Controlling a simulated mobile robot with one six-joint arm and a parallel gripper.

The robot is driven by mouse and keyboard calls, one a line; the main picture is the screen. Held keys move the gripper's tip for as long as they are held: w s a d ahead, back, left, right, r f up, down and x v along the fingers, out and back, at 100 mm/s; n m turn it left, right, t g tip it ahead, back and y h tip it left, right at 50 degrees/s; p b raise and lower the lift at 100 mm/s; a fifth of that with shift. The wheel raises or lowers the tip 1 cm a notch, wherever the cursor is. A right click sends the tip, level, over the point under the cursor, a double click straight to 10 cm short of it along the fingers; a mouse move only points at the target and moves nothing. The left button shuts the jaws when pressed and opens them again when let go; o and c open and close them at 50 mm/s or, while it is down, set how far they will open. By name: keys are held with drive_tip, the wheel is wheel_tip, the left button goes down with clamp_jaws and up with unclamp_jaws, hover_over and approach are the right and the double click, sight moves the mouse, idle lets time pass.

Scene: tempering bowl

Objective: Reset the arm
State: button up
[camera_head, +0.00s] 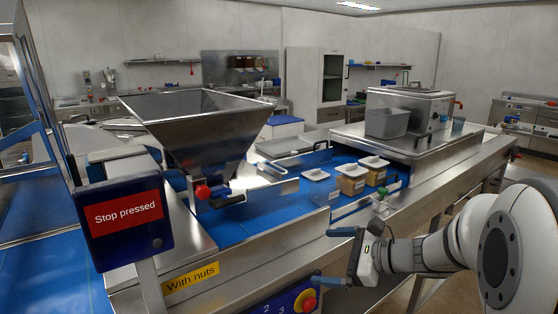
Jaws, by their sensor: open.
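My gripper (323,256) is at the lower right, at the end of my white arm. It points left, and its two blue-tipped fingers are spread apart with nothing between them. It appears in front of the near metal side of the conveyor machine (285,256). I cannot tell exactly how far it is from that side.
A steel hopper (200,125) stands over the blue conveyor belt (255,222). A screen (127,214) reads "Stop pressed". Boxes (352,183) with white lids sit on the belt. A grey bin (387,122) stands behind. A red button (309,304) is below my gripper.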

drive_tip(key=s+a+f+n+g+h, duration=0.2)
drive_tip(key=s+n+g, duration=0.1)
drive_tip(key=s+n, duration=0.3)
drive_tip(key=s+a+f+n+g+h, duration=0.1)
drive_tip(key=s+f+n+g+h, duration=0.2)
drive_tip(key=s, duration=0.4)
drive_tip(key=s+d+n+t+h, duration=0.1)
drive_tip(key=s+d+n+h, duration=0.5)
drive_tip(key=n, duration=0.4)
drive_tip(key=shift+s+d+f+n+h, duration=0.15)
drive_tip(key=shift+d+n+h, duration=0.15)
drive_tip(key=shift+d+n, duration=0.1)
